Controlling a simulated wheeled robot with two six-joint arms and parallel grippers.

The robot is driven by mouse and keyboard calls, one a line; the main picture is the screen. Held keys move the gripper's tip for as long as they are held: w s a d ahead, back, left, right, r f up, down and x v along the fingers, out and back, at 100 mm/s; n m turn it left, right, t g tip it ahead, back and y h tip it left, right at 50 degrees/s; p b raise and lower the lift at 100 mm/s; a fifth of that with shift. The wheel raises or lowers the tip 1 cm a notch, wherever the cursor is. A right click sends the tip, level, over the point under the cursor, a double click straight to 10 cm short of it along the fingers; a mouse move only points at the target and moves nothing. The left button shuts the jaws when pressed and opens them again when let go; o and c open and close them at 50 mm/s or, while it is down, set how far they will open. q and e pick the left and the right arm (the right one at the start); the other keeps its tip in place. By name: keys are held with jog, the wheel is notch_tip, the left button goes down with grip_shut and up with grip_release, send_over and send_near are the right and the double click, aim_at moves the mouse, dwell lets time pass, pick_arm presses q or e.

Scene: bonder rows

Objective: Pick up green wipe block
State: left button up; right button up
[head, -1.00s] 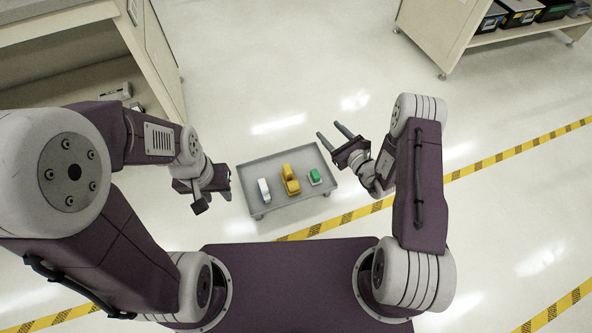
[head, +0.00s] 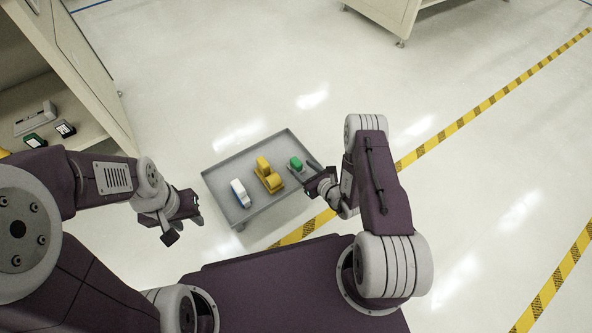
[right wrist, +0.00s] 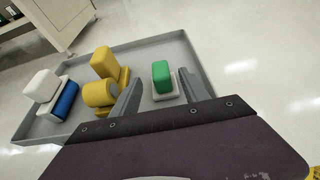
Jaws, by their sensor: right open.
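The green wipe block (head: 295,162) sits on a small pale base near the right end of a grey tray (head: 222,172). In the right wrist view the green block (right wrist: 161,75) stands upright between and beyond the two fingers of my right gripper (right wrist: 158,92). My right gripper (head: 311,172) is open and empty, close to the block at the tray's right edge, and I see no contact. My left gripper (head: 190,215) is off the tray's left side. Its fingers are turned so that I cannot tell their opening.
A yellow object (head: 268,175) stands in the tray's middle, left of the green block. A white and blue object (head: 240,193) lies further left. The tray has a raised rim. A shelf unit (head: 75,75) stands at the left, with open floor around the tray.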

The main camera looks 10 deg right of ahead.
aim_at(298, 164)
jog(key=shift+w, duration=0.15)
jog(key=b+x, duration=0.4)
jog(key=b, duration=0.1)
jog(key=shift+w+f, duration=0.2)
jog(key=shift+f, duration=0.15)
jog(key=shift+w+a, duration=0.15)
jog(key=shift+w, duration=0.1)
jog(key=shift+r, duration=0.2)
grip_shut()
